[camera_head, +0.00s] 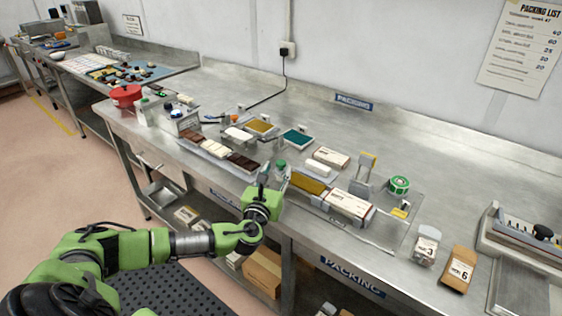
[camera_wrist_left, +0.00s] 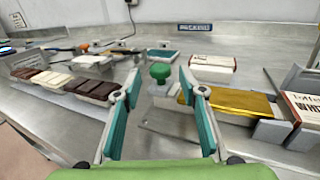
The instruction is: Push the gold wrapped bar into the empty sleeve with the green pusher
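The green-knobbed pusher (camera_head: 281,163) stands at the left end of the gold wrapped bar (camera_head: 309,184). In the left wrist view the knob (camera_wrist_left: 160,72) is between and beyond my open fingers, with no visible contact. The gold bar (camera_wrist_left: 240,103) lies flat, its left end partly hidden by a finger. The white printed sleeve (camera_head: 348,204) lies in line with the bar's right end; its side (camera_wrist_left: 302,108) shows at the wrist view's right edge. I cannot tell whether bar and sleeve touch. My left gripper (camera_head: 273,175) is open and empty. My right gripper is out of view.
Brown and white bars (camera_head: 215,149) lie in a row to the left. A white box (camera_head: 331,157) lies behind the gold bar. A grey upright stand (camera_head: 362,172) and a green roll (camera_head: 399,185) are near the sleeve.

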